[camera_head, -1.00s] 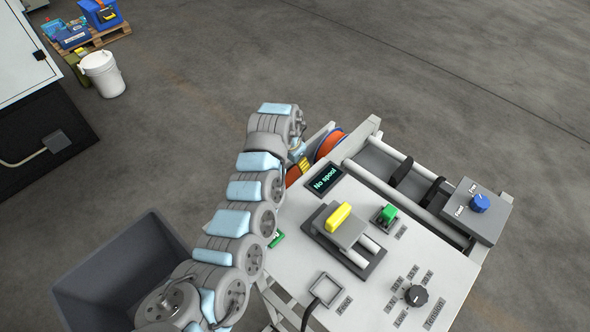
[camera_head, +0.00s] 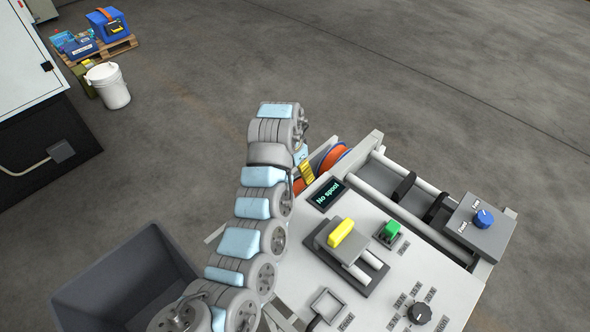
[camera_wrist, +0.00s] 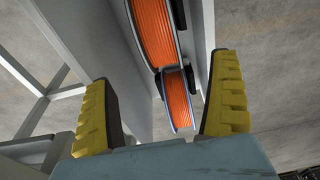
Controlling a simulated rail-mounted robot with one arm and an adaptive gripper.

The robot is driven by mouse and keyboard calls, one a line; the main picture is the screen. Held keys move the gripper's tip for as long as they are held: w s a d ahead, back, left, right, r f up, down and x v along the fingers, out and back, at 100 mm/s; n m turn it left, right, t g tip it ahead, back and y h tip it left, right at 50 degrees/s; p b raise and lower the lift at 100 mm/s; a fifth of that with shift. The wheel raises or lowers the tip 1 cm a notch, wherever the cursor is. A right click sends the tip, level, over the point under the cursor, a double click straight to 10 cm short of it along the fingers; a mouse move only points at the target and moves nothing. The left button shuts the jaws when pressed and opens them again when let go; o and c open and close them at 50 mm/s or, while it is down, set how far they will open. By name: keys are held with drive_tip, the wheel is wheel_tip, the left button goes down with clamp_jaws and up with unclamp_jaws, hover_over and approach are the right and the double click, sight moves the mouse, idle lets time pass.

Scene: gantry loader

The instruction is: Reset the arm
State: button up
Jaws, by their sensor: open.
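My arm reaches up along the left side of the machine panel in the head view. My gripper (camera_wrist: 165,115) shows two yellow padded fingers in the wrist view, spread wide apart with nothing held between them. Beyond the fingertips is an orange spool (camera_wrist: 155,35) with pale flanges, and a smaller-looking orange spool (camera_wrist: 179,98) beside it. Orange also shows behind the panel in the head view (camera_head: 324,164), partly hidden by the arm and frame. Whether the fingers touch a spool cannot be told, but a gap shows on both sides.
The panel (camera_head: 380,275) carries a yellow handle (camera_head: 341,232), a green switch (camera_head: 391,229), a black dial (camera_head: 420,313) and a display (camera_head: 327,192) reading "No spool". A blue knob (camera_head: 484,218) sits at right. A grey bin (camera_head: 75,300) stands lower left. Open floor lies beyond.

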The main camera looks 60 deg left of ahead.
sight(298, 184)
drive_tip(key=shift+f, duration=0.1)
drive_tip(key=shift+w+a+f, duration=0.1)
drive_tip(key=shift+w+f, duration=0.15)
drive_tip(key=shift+f, duration=1.5)
drive_tip(key=shift+w+a+f, duration=0.1)
drive_tip(key=shift+w+f, duration=0.15)
drive_tip(key=shift+f, duration=1.5)
drive_tip(key=shift+w+a+f, duration=0.1)
drive_tip(key=shift+w+f, duration=0.15)
drive_tip(key=shift+f, duration=1.5)
drive_tip(key=shift+r, duration=0.15)
drive_tip(key=shift+f, duration=0.8)
wheel_tip(298, 184, up, 6)
drive_tip(key=p, duration=0.2)
drive_tip(key=shift+w+r+p, duration=0.1)
drive_tip(key=shift+p, duration=0.2)
wheel_tip(298, 184, up, 5)
drive_tip(key=p, duration=0.4)
drive_tip(key=shift+a, duration=0.1)
